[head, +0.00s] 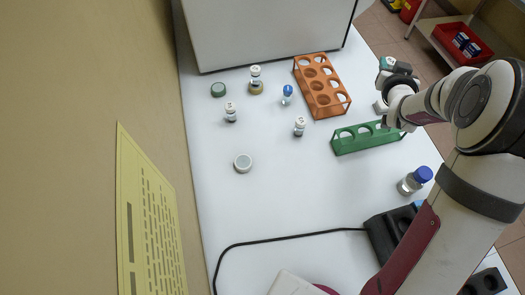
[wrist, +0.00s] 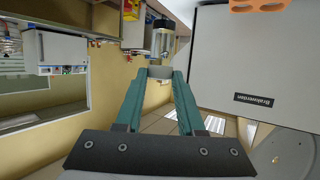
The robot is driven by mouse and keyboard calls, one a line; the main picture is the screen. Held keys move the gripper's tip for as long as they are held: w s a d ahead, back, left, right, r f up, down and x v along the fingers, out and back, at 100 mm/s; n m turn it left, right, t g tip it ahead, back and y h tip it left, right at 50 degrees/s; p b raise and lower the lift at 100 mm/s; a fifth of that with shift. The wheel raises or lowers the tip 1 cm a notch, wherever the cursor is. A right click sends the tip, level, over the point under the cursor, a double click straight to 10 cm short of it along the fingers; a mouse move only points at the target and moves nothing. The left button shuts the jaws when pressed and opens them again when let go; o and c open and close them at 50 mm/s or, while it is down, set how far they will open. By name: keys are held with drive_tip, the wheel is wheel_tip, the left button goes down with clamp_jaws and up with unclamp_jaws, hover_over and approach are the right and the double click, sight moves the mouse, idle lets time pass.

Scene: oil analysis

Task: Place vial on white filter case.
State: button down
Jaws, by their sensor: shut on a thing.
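My gripper (wrist: 160,76) is shut on the pale cap of a clear glass vial (wrist: 162,40), which extends beyond the fingertips in the wrist view. In the head view my gripper (head: 385,64) is at the upper right, above the table's right edge near the racks; the held vial is hard to make out there. The white filter case (head: 243,163) is a small round disc lying on the table left of centre, with nothing on it. My gripper is far to its right and apart from it.
A vial (head: 255,72) stands on a tan case (head: 256,88). A green case (head: 218,90) has another vial (head: 231,113) below it. A third vial (head: 299,127), a blue-topped item (head: 287,93), an orange rack (head: 310,82), a green rack (head: 365,138) and a blue-capped bottle (head: 409,184) stand rightward.

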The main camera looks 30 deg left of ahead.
drive_tip(key=s+a+f+n+g+y, duration=0.1)
drive_tip(key=s+a+n+g+y, duration=0.35)
drive_tip(key=s, duration=0.45)
drive_tip(key=s+a+n+g+y, duration=0.3)
drive_tip(key=s+n, duration=0.2)
drive_tip(key=s, duration=0.5)
drive_tip(key=s+a+f+n+g+y, duration=0.1)
drive_tip(key=s+a+n+g+y, duration=0.3)
drive_tip(key=s, duration=0.5)
hover_over(250, 166)
drive_tip(key=shift+n+g+h, duration=0.35)
wheel_tip(250, 166, down, 10)
drive_tip(key=shift+s+r, duration=0.1)
drive_tip(key=shift+f, duration=0.25)
drive_tip(key=shift+f, duration=0.1)
